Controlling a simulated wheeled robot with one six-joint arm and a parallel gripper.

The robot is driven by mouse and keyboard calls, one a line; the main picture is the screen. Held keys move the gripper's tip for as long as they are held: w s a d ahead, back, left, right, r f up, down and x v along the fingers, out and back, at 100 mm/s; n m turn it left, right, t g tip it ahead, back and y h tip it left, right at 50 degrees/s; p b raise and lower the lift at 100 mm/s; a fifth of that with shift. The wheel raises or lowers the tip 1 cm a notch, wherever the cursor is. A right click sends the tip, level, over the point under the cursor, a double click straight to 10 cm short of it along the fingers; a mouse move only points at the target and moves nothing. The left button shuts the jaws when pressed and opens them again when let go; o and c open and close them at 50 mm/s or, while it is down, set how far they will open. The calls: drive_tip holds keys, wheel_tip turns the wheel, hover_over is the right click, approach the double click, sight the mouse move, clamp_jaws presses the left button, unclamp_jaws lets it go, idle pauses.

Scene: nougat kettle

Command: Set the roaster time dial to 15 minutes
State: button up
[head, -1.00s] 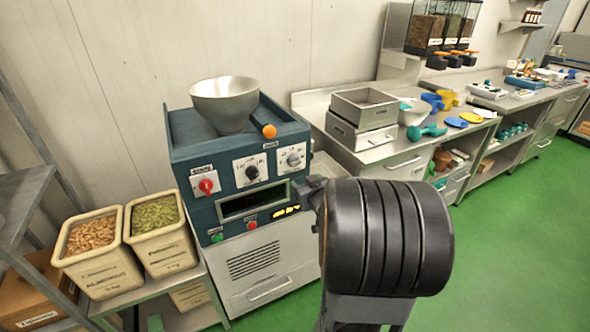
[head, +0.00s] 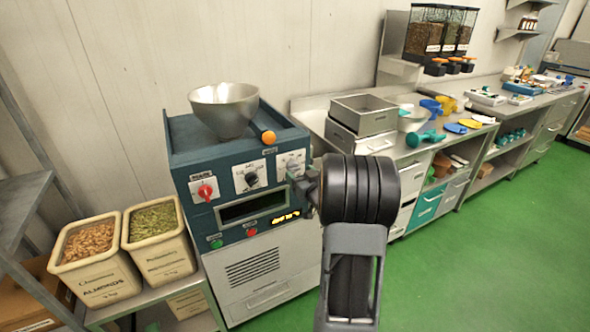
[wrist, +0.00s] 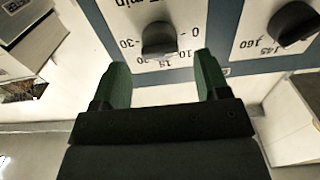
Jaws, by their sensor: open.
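The roaster (head: 240,150) is a dark teal cabinet with three knobs in a row on its front. The time dial is the right one (head: 292,168), partly behind my arm; it also shows in the wrist view as a dark knob (wrist: 158,38) on a white plate, with "min" and numbers from 0 to 30 appearing upside down. Its pointer setting is not clear. My gripper (wrist: 162,78) is open and empty, its green-tipped fingers apart, one either side of the knob's line but short of it. In the head view the gripper is close to the panel's right end.
A black temperature knob (head: 250,178) sits left of the time dial, also in the wrist view (wrist: 294,22). A red knob (head: 205,191) is further left. A display (head: 252,207) and green and red buttons are below. A metal bowl-shaped hopper (head: 224,108) stands on top.

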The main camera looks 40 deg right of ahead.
sight(296, 170)
drive_tip(key=shift+w+d, duration=0.2)
drive_tip(key=shift+w, duration=1.55)
drive_tip(key=shift+c, duration=0.5)
drive_tip(key=c, duration=0.8)
